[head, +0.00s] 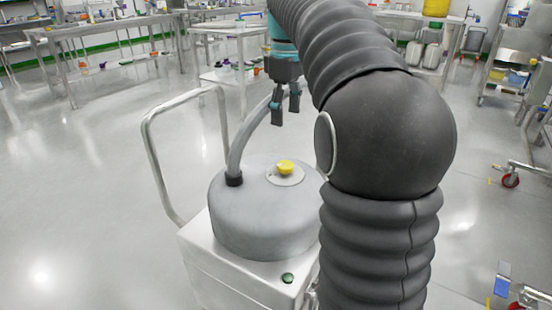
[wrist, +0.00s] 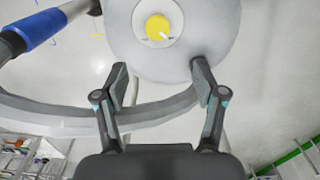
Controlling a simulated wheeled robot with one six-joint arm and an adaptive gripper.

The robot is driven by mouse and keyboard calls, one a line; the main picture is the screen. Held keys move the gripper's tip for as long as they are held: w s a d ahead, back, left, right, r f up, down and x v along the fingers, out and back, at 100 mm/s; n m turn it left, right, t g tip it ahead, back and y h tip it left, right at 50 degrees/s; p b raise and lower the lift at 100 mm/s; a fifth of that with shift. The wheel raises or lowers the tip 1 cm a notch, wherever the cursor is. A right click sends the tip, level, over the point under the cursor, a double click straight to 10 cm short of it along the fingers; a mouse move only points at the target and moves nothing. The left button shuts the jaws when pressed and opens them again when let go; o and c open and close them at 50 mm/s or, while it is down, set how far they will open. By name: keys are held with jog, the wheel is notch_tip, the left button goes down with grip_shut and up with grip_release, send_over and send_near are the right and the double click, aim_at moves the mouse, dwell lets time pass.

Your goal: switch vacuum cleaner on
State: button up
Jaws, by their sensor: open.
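The vacuum cleaner (head: 250,225) is a grey drum on a pale boxy base, seen in the head view at lower middle. A yellow rotary knob (head: 285,168) sits on a round light plate on its lid. The knob also shows in the wrist view (wrist: 158,27), with a pale pointer mark toward its lower right. A green button (head: 288,278) is on the base's front corner. My gripper (head: 285,118) is above and beyond the lid in the head view. In the wrist view my gripper (wrist: 158,85) is open and empty, its fingertips apart from the knob.
A grey hose (head: 250,130) rises from the lid's left side, close to my gripper. A metal push handle (head: 155,150) stands left of the drum. Steel tables (head: 110,25) line the back. Floor at left is clear. A wheeled cart (head: 515,75) stands at right.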

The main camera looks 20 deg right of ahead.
aim_at(285, 164)
jog(key=f+b, duration=0.1)
jog(key=f, duration=0.3)
jog(key=f+b, duration=0.1)
jog(key=f, duration=0.4)
jog(key=f+b, duration=0.1)
jog(key=f, duration=0.3)
jog(key=shift+w+d+f, duration=0.2)
jog(key=shift+w+f, duration=0.05)
jog(key=shift+f, duration=0.15)
jog(key=c, duration=1.1)
